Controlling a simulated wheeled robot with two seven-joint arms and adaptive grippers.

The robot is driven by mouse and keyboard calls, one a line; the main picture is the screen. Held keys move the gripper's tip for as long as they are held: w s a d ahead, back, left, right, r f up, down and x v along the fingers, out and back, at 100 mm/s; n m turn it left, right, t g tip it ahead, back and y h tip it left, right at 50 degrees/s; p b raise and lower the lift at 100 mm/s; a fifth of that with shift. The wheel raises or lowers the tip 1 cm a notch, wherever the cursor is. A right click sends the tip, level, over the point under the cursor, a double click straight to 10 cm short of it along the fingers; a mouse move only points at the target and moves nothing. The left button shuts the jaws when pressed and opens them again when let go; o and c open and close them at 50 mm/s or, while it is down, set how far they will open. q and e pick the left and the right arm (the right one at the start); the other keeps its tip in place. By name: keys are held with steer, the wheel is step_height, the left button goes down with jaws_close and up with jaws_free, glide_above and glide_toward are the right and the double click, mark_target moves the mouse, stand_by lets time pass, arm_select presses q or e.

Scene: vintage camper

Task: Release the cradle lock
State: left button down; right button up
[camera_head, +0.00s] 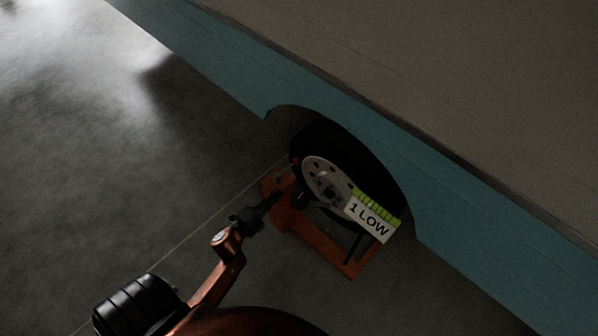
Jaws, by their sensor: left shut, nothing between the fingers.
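An orange-brown cradle (326,252) sits on the floor against the camper's wheel (340,175). The cradle's lock cannot be told apart for sure in the dim light; a dark thin bar (353,247) stands at the cradle's front right. My left gripper (277,194) is shut and empty. Its dark fingers reach the cradle's left end, close to the wheel; whether they touch it cannot be told. My right gripper is not in view.
The teal camper side (470,255) with its wheel arch hangs over the wheel. A white and green "1 LOW" label (370,214) shows in front of the tire. A thin line crosses the floor. The grey floor (130,170) at left is clear.

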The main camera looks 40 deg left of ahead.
arm_select(q)
steer(key=b, duration=0.3)
glide_toward(295, 164)
steer(key=w+d, duration=0.1)
steer(key=d, duration=0.3)
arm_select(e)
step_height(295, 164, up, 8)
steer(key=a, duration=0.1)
arm_select(q)
steer(key=w, duration=0.1)
steer(key=w+a+f+b, duration=0.1)
steer(key=w, duration=0.1)
steer(key=w+a+b, duration=0.1)
steer(key=w, duration=0.1)
steer(key=shift+a+f, duration=0.25)
steer(key=shift+f, duration=0.1)
steer(key=shift+w+a+r, duration=0.1)
steer(key=shift+w+a, duration=0.25)
steer(key=shift+w, duration=0.05)
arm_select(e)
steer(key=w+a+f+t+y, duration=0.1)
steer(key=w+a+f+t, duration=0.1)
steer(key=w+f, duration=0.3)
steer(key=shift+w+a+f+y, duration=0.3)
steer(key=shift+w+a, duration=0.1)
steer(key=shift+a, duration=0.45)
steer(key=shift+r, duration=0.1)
